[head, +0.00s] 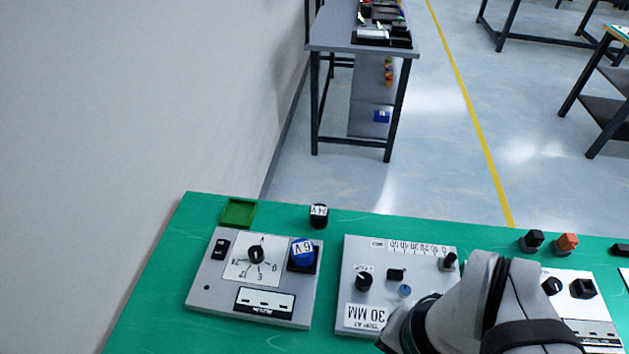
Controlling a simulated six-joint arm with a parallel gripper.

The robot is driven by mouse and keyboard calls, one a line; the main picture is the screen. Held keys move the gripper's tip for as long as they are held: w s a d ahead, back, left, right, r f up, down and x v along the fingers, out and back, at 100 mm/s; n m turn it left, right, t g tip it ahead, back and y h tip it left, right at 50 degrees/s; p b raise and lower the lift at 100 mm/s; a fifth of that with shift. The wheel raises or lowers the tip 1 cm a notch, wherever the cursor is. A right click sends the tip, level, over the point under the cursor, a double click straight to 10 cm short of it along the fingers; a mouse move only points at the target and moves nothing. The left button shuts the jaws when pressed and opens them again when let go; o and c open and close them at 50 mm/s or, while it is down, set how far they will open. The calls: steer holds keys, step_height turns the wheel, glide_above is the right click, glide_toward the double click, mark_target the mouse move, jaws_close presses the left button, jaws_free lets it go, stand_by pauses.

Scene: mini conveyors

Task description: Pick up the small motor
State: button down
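Two small cylinders could be motors, and I cannot tell for certain which is the small motor. A blue one with a white label reading "6 V" (302,256) sits in a dark square holder on the left grey panel (208,287). A black one with a white label reading "24V" (318,221) stands upright on the green table (150,290), behind that panel. My arm comes in at the bottom right, in front of the middle and right panels. My gripper's fingers do not show, being hidden or out of the picture.
The left panel carries a dial (256,254) and a switch (220,249). A green square tray (238,212) lies behind it. A middle panel (350,258) has knobs and a scale. Black and orange blocks (566,243) stand at the back right. A wall borders the left.

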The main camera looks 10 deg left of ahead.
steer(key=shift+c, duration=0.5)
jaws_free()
